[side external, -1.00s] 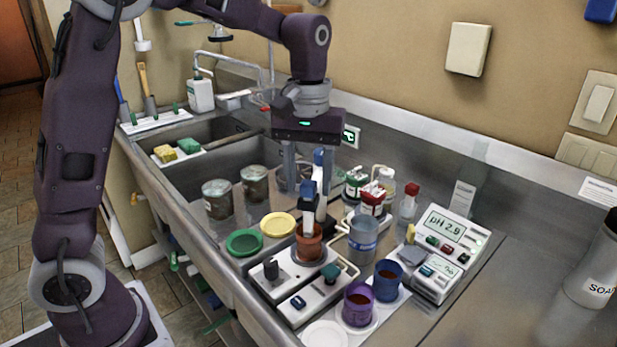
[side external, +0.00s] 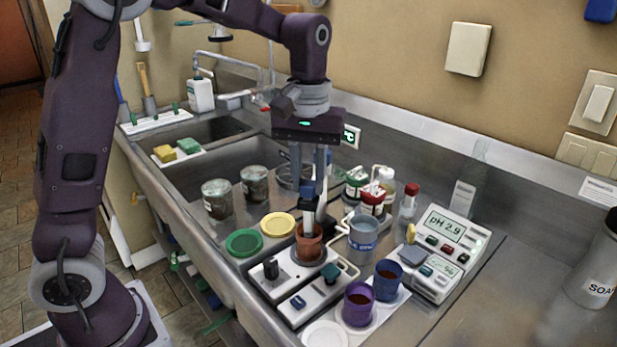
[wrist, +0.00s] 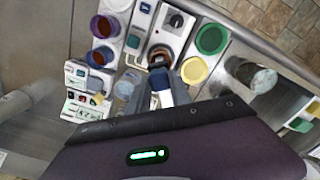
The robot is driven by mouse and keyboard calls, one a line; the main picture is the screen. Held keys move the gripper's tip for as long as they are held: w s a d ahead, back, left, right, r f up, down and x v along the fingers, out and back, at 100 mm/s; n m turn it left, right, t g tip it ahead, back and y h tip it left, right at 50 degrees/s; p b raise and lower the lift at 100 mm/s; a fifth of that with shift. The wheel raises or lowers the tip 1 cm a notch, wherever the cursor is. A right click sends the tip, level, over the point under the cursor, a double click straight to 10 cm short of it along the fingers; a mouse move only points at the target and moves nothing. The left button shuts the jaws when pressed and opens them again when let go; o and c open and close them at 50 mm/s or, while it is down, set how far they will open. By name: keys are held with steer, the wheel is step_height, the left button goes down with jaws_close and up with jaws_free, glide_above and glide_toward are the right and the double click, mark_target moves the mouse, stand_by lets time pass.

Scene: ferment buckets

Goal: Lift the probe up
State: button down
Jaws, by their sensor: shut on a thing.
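The probe (side external: 308,219) stands near upright with its lower end in the brown bucket (side external: 308,248). Its tip is hidden inside the bucket. My gripper (side external: 308,188) points down from above, shut on the probe's upper part, and its fingers partly cover the probe. In the wrist view, the probe's blue part (wrist: 161,79) shows at the fingers, with the brown bucket (wrist: 160,55) just beyond it. The bucket sits on a white stirrer-like base (side external: 283,268) with a black knob.
A meter (side external: 447,225) reading pH 2.9 stands to the right. A grey-blue cup (side external: 363,237) is close beside the bucket. Purple (side external: 358,304) and blue (side external: 387,280) cups stand in front. Green (side external: 244,243) and yellow (side external: 278,225) lids lie left; jars and bottles stand behind.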

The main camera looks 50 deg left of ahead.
steer(key=shift+r, duration=0.15)
stand_by(0.5)
step_height(320, 180, up, 6)
steer(key=shift+f, duration=0.1)
steer(key=c, duration=1.2)
jaws_free()
steer(key=shift+o, duration=0.2)
step_height(320, 180, up, 7)
